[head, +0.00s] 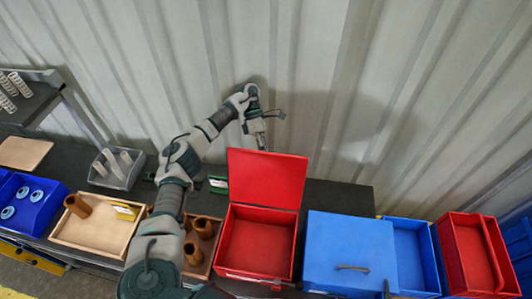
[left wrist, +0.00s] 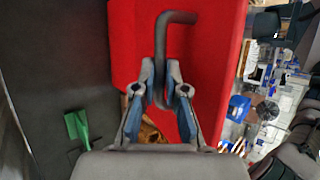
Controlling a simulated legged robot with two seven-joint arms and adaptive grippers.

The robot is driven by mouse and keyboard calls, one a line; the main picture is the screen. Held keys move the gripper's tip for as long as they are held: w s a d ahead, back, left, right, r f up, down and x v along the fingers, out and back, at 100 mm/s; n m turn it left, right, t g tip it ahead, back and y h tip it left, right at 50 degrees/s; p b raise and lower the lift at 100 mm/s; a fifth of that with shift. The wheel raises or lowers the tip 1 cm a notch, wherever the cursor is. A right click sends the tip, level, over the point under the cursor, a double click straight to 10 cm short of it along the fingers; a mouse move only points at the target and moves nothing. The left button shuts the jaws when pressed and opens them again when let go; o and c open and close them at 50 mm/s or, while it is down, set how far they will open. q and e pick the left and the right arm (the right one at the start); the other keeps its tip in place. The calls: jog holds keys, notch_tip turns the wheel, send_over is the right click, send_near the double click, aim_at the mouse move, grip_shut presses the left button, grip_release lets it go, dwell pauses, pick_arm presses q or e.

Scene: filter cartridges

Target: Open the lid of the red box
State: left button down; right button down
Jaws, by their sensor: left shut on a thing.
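The red box (head: 258,240) stands open on the dark table in the head view, and its inside looks empty. Its red lid (head: 266,178) stands raised at the back, roughly upright. My left gripper (head: 262,140) is at the lid's top edge, partly hidden behind it. In the left wrist view my left gripper (left wrist: 161,72) is shut on the dark bent lid handle (left wrist: 178,18), with the red lid surface (left wrist: 215,60) behind it. My right gripper is not seen.
A blue box (head: 335,240) with a shut lid stands just right of the red box. Farther right are a blue bin (head: 410,255) and a red bin (head: 470,250). Left are a wooden tray (head: 85,232), a grey bin (head: 120,175) and brown cylinders (head: 203,228). A corrugated wall rises behind.

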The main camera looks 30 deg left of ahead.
pick_arm(q)
jog(key=c, duration=1.2)
grip_release()
jog(key=shift+a, duration=0.2)
notch_tip(320, 180, up, 10)
jog(key=shift+f, duration=0.15)
jog(key=shift+a, duration=0.1)
